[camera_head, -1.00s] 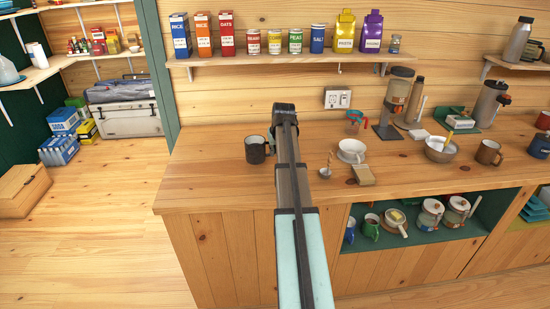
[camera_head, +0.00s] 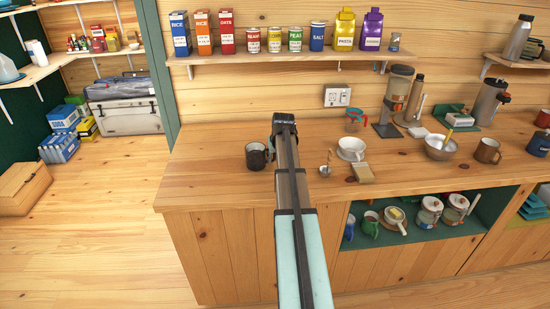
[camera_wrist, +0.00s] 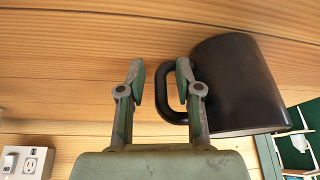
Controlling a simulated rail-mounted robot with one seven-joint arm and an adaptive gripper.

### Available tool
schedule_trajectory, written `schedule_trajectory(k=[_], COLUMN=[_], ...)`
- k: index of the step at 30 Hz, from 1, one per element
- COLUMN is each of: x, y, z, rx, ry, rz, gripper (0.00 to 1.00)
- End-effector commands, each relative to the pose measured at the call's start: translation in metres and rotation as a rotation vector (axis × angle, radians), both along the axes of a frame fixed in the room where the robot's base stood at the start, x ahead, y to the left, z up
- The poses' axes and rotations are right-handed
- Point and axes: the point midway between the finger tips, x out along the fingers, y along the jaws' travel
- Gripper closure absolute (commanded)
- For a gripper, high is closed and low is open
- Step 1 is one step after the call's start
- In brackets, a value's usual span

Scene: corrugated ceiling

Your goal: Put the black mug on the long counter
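The black mug (camera_head: 255,156) stands upright near the left end of the long wooden counter (camera_head: 205,188), just left of my arm in the head view. In the wrist view the mug (camera_wrist: 243,85) is large at the right, with its handle toward my gripper (camera_wrist: 160,74). My gripper's two fingers are apart, with the outer bar of the handle between them. The right finger overlaps the handle's opening, and a gap shows between the left finger and the handle. I cannot tell whether the right finger touches the mug. In the head view my arm hides the fingers.
A wall shelf (camera_head: 290,58) with boxes and cans runs above. The counter left of the mug is clear.

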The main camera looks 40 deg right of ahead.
Motion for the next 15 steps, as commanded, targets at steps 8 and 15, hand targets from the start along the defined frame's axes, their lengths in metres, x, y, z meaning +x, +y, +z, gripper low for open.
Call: schedule_trajectory(k=[8,15], x=[0.0,-0.006], y=[0.0,0.003], z=[0.001,0.017], rx=[0.0,-0.002], ry=[0.0,-0.001], rz=[0.0,0.0], gripper=[0.63,0.63])
